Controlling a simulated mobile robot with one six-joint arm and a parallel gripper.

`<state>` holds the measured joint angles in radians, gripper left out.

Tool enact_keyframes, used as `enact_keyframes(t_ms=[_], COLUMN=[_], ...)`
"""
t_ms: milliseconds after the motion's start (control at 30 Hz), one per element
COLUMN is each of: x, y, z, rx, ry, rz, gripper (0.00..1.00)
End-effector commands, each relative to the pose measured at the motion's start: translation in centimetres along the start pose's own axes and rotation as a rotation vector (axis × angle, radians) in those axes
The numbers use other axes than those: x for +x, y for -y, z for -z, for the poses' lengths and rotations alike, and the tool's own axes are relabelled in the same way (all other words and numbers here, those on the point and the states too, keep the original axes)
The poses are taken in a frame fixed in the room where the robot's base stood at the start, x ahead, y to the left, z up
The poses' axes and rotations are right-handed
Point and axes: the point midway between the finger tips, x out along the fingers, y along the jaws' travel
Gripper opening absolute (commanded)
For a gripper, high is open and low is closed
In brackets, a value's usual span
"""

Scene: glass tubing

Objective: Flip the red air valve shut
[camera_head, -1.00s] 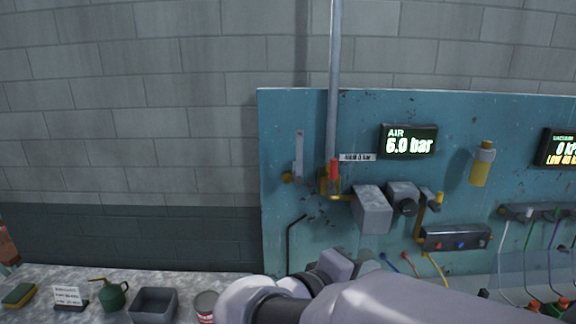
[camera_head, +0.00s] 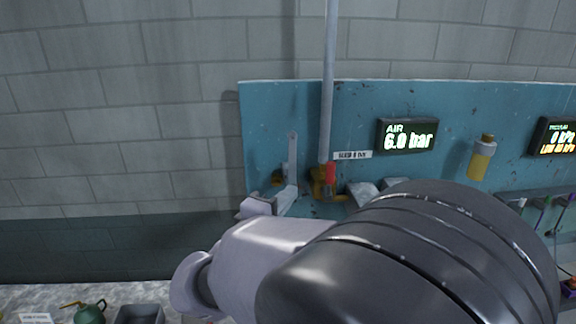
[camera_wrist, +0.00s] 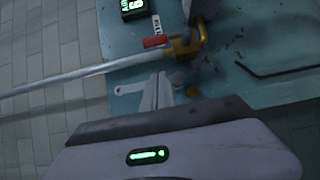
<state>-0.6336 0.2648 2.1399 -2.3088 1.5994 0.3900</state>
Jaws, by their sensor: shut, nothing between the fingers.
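The red air valve handle (camera_head: 331,170) stands upright on its brass valve body (camera_head: 321,186), at the foot of a grey vertical pipe on the teal panel. The handle also shows in the wrist view (camera_wrist: 155,41), lying along the pipe, with the brass body (camera_wrist: 188,45) at its end. My gripper (camera_head: 289,196) is shut and empty, to the left of the valve and slightly lower in the head view. In the wrist view its fingers (camera_wrist: 158,90) lie below the red handle, with a visible gap. The AIR display (camera_head: 408,135) reads 6.0 bar.
A grey upright strip (camera_head: 292,152) with a brass fitting (camera_head: 278,178) is on the panel close to my gripper. The grey pipe (camera_head: 329,80) rises above the valve. My arm hides the lower panel. A green oil can (camera_head: 90,312) and grey tray (camera_head: 140,315) stand on the bench.

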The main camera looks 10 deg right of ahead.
Motion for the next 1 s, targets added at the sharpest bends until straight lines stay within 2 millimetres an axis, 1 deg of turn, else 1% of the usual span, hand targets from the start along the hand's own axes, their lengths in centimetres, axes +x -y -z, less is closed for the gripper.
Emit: enact_keyframes(t_ms=[33,100,267,400,500,600,1000], x=[1.2,2.7,6.2,7.8,8.6,8.9,8.9], y=[0.0,0.0,0.0,0.0,0.0,0.0,0.0], z=[-0.1,-0.1,-0.1,-1.8,-2.5,-2.8,-2.9], rx=[-0.001,-0.001,-0.001,-0.001,0.0,0.0,0.003], ry=[0.005,0.004,0.003,0.003,0.0,-0.001,-0.002], rz=[0.0,0.0,0.001,0.001,0.0,0.0,0.002], gripper=[0.0,0.0,0.0,0.0,0.0,0.0,0.0])
